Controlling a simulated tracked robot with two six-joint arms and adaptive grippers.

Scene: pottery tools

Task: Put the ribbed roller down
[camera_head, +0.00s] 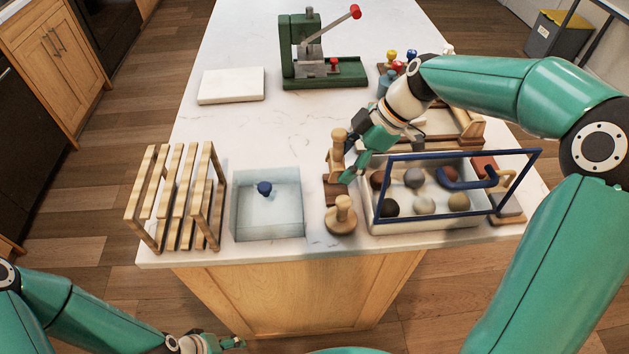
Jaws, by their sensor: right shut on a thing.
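My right gripper (349,165) reaches in from the right and is shut on a light wooden turned piece (338,147), which I take to be the ribbed roller. The roller stands roughly upright at the gripper's left side, over a brown wooden block (333,191). The gripper hides part of it, and I cannot tell whether its lower end touches the block. A wooden stamp with a round knob (342,213) stands just in front. My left gripper (228,343) is low at the bottom edge, away from the worktop; its finger opening is unclear.
A pale tray of several clay balls (425,221) with a blue-handled frame (460,154) is close on the right. A clear water basin (268,225) and slatted wooden rack (178,200) stand left. A green press (325,70) and white slab (231,85) are behind. The middle worktop is clear.

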